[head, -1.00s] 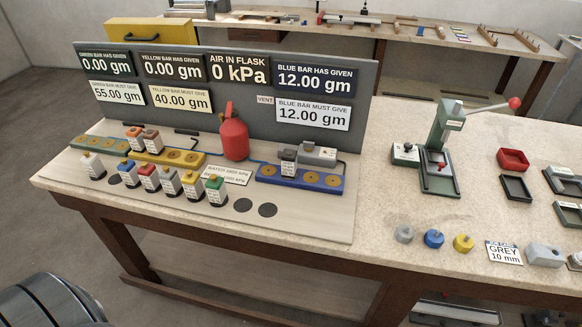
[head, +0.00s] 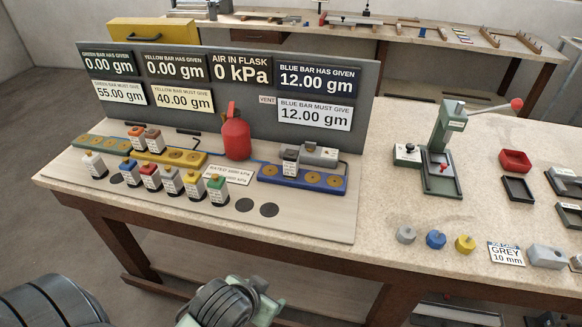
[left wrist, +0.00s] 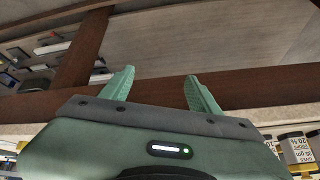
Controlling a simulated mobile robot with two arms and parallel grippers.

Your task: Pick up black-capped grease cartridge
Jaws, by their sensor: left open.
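Several small cartridges with coloured caps stand on the board on the bench. The one with the darkest cap (head: 290,160) stands upright in the blue bar (head: 318,181); at this size I cannot tell whether its cap is black or dark grey. My left gripper (left wrist: 159,76) is open and empty, its two green fingers apart below the bench edge. In the head view it is low at the bottom centre, in front of the bench and well short of the cartridges, with its fingertips unclear. My right gripper is out of view.
A red flask (head: 236,137) stands behind the cartridges, before the grey display panel (head: 215,118). A green cartridge (head: 216,189) stands at the front of the board, near empty dark round spots. A green lever press (head: 441,160) is to the right. The bench's front edge (head: 290,262) lies between gripper and board.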

